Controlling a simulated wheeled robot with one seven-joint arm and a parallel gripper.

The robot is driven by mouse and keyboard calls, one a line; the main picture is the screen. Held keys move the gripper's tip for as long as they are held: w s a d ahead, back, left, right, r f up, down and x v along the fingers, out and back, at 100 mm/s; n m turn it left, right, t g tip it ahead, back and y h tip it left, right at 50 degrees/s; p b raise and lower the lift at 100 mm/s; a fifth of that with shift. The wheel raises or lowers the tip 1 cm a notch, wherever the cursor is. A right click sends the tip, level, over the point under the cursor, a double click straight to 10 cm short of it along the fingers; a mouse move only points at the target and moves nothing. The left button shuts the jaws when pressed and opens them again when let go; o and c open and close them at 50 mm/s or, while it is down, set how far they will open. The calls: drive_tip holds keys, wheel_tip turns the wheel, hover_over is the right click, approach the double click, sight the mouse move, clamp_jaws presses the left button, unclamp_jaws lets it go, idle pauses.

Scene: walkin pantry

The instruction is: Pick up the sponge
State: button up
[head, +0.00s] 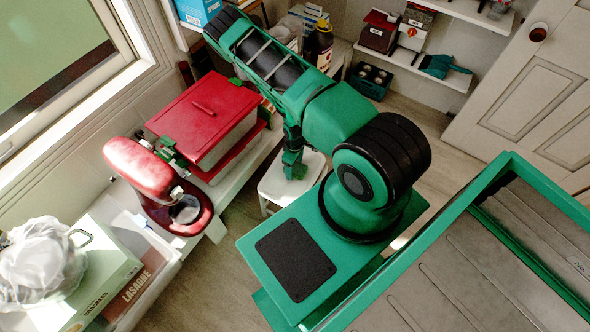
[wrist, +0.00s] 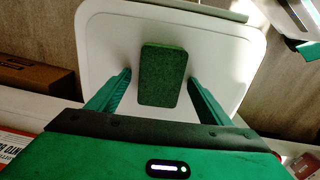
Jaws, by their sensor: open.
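A green rectangular sponge (wrist: 163,75) lies on a white stool-like surface (wrist: 105,32) in the wrist view. My gripper (wrist: 163,82) is open, with one green finger on each side of the sponge and a gap on both sides. I cannot tell how far the fingertips are above the surface. In the head view my gripper (head: 293,168) hangs over the white stool (head: 272,190). The sponge cannot be made out there.
A red-lidded box (head: 207,112) and a red stand mixer (head: 150,175) are on the low white shelf left of the stool. Shelves with bottles and boxes stand behind. A panelled door (head: 535,95) is at the right, with bare floor before it.

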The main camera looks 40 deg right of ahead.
drive_tip(key=shift+c, duration=0.6)
drive_tip(key=c, duration=1)
drive_tip(key=shift+r, duration=0.45)
drive_tip(key=r, duration=0.3)
drive_tip(key=shift+w+a+r, duration=0.1)
drive_tip(key=shift+a+r, duration=0.15)
drive_tip(key=shift+r, duration=0.05)
drive_tip(key=w+a+r, duration=0.1)
drive_tip(key=a+r, duration=0.5)
drive_tip(key=a, duration=0.5)
drive_tip(key=shift+w+r, duration=0.2)
drive_tip(key=shift+w, duration=0.05)
